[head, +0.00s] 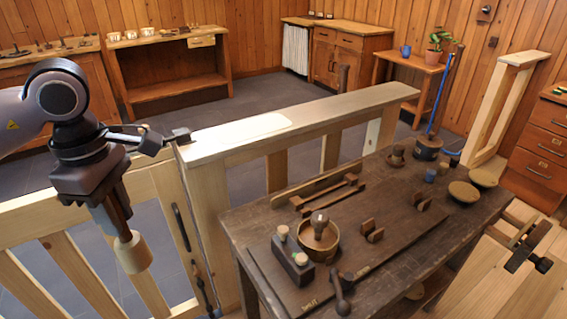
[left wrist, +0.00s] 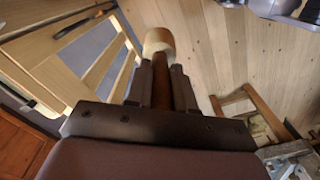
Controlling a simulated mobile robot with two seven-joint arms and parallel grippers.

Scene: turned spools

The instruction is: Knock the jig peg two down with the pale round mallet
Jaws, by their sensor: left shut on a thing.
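My left gripper (head: 117,208) is shut on the handle of the pale round mallet (head: 133,253), which hangs head down at the left, in front of the railing. In the left wrist view the pale mallet head (left wrist: 158,40) shows beyond the gripper fingers (left wrist: 163,75), with the brown handle between them. On the near part of the dark workbench (head: 385,253) stands a dark jig block (head: 293,262) with two pale-topped pegs, a back one (head: 283,232) and a front one (head: 301,259). Both stand up from the block. The mallet is well apart from them. My right gripper is not in view.
A wooden bowl (head: 318,248) with a knobbed piece stands right beside the jig block. A dark handled tool (head: 341,293) lies in front. The pale railing (head: 300,115) runs behind the bench, and a slatted gate (head: 70,255) stands at left. Several small wooden pieces lie farther back.

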